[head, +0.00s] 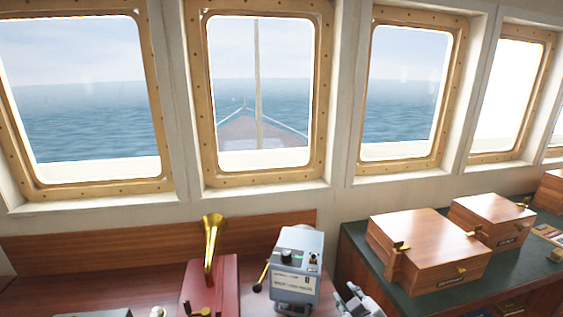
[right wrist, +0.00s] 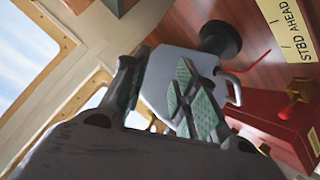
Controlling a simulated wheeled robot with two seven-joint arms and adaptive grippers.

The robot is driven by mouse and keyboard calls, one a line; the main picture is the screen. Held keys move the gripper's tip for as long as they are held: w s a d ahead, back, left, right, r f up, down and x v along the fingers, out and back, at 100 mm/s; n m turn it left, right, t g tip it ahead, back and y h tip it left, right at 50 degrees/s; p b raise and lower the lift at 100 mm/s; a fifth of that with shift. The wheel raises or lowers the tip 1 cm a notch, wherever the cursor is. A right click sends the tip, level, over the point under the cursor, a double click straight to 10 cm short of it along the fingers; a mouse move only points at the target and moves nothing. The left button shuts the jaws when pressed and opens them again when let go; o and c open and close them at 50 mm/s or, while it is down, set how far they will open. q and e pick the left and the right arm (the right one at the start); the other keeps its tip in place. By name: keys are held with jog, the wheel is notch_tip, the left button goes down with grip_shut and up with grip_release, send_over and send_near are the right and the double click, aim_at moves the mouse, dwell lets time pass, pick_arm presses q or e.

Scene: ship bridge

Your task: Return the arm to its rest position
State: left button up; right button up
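My right gripper (head: 352,298) shows at the bottom edge of the head view, just right of the grey-blue device (head: 298,262) with a black knob on top. Most of the right arm is outside that view. In the right wrist view its two fingers with green pads (right wrist: 158,98) stand apart, and I see nothing held between them. The grey device (right wrist: 165,75) shows behind the fingers, with a black round part on its side; I cannot tell whether they touch it. My left arm and gripper are not in view.
A red box with a brass horn (head: 213,245) stands left of the device on the wooden desk (head: 140,285). Wooden boxes (head: 430,243) with brass fittings sit on the green-topped counter (head: 520,270) at right. Windows line the wall behind. The desk's left part looks mostly clear.

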jog(key=s+d+f+m+g, duration=0.25)
jog(key=s+f+g, duration=0.25)
jog(key=s+f, duration=0.35)
jog(key=s+d+f+m+g, duration=0.2)
jog(key=s+f+m+g, duration=0.15)
jog(key=s+f, duration=0.5)
jog(key=s+f+n+g, duration=0.1)
jog(key=s+f, duration=0.1)
jog(key=f, duration=1.3)
jog(key=s+f+g, duration=0.1)
jog(key=s+f, duration=0.1)
jog(key=f, duration=1.4)
jog(key=s+d+f, duration=0.2)
jog(key=s+f, duration=0.8)
jog(key=s, duration=0.1)
jog(key=s+d+f, duration=0.2)
jog(key=s+f, duration=0.8)
jog(key=s, duration=0.1)
jog(key=shift+d+g, duration=0.2)
jog(key=shift+g, duration=0.25)
